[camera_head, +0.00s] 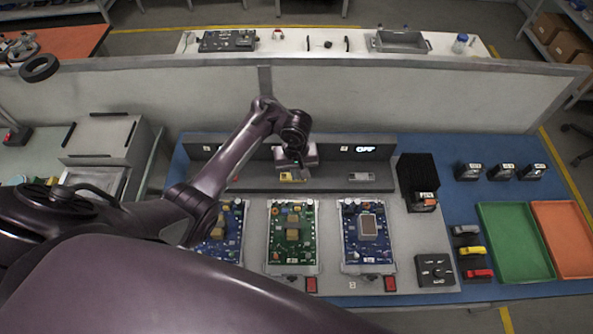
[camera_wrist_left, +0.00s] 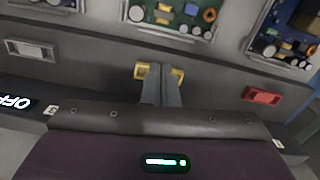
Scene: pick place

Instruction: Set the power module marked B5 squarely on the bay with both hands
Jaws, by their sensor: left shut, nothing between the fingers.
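My left gripper (camera_head: 295,167) reaches over the middle of the bench, at the grey panel (camera_head: 330,183) behind the boards. In the left wrist view its fingers (camera_wrist_left: 160,88) are shut and empty, in front of a yellow-framed switch (camera_wrist_left: 141,72) on that panel. I cannot tell if they touch it. Three small dark modules (camera_head: 500,172) with labels stand at the back right; I cannot read B5 on any. I cannot tell which part is the bay. My right gripper is not in view.
A green circuit board (camera_head: 306,250) lies in the middle, a blue board (camera_head: 350,252) with a grey block to its right. A lit OFF display (camera_head: 365,149) is behind. A black rack (camera_head: 412,170), green tray (camera_head: 515,240) and orange tray (camera_head: 565,235) stand right.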

